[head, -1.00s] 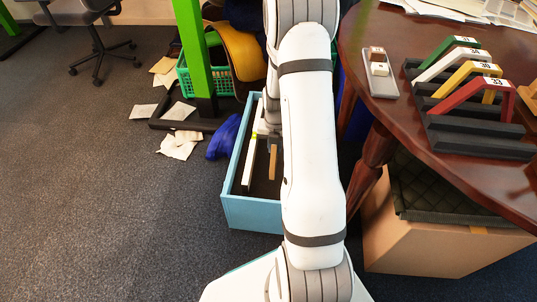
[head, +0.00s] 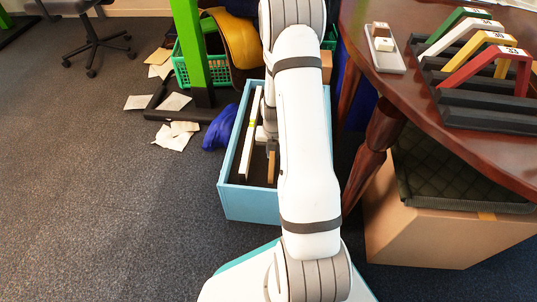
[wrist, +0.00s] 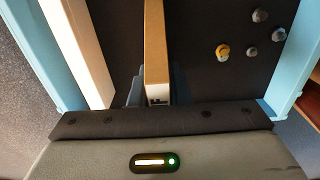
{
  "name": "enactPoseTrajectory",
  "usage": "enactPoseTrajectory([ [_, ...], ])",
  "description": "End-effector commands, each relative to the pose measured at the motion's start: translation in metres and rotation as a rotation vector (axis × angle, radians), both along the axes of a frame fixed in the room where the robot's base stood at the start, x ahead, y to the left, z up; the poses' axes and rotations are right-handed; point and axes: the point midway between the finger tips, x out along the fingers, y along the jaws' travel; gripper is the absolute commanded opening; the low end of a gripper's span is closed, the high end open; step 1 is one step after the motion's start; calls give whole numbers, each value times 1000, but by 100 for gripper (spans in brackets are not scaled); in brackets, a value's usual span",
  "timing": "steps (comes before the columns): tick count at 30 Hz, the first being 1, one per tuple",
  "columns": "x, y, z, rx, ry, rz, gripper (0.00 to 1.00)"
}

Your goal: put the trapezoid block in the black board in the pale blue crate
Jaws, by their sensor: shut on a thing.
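In the wrist view my gripper (wrist: 158,85) is shut on a tan block (wrist: 155,40), seen from above as a long narrow bar with a dark mark on its near pale end. Its side shape is hidden, so I cannot tell whether it is a trapezoid. The block also shows in the head view (head: 272,168), inside the outline of the pale blue crate (head: 248,204). My arm hides the right part of the crate. I cannot tell whether the block touches the crate floor. Black boards (head: 485,112) on the table hold several numbered coloured arches, including a red one (head: 455,80).
A white bar (head: 247,142) lies along the crate's left side, beside the block. Several small round knobs (wrist: 223,50) sit on the dark surface right of the block. The round table (head: 470,150) and a cardboard box (head: 425,228) stand right of the crate.

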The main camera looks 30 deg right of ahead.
Motion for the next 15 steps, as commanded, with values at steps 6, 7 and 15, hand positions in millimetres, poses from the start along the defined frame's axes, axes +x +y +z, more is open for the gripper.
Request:
enactPoseTrajectory([
  [6, 0, 0, -3, 0, 0, -1, 22],
  [7, 0, 0, -3, 0, 0, -1, 24],
  [15, 0, 0, -3, 0, 0, -1, 38],
])
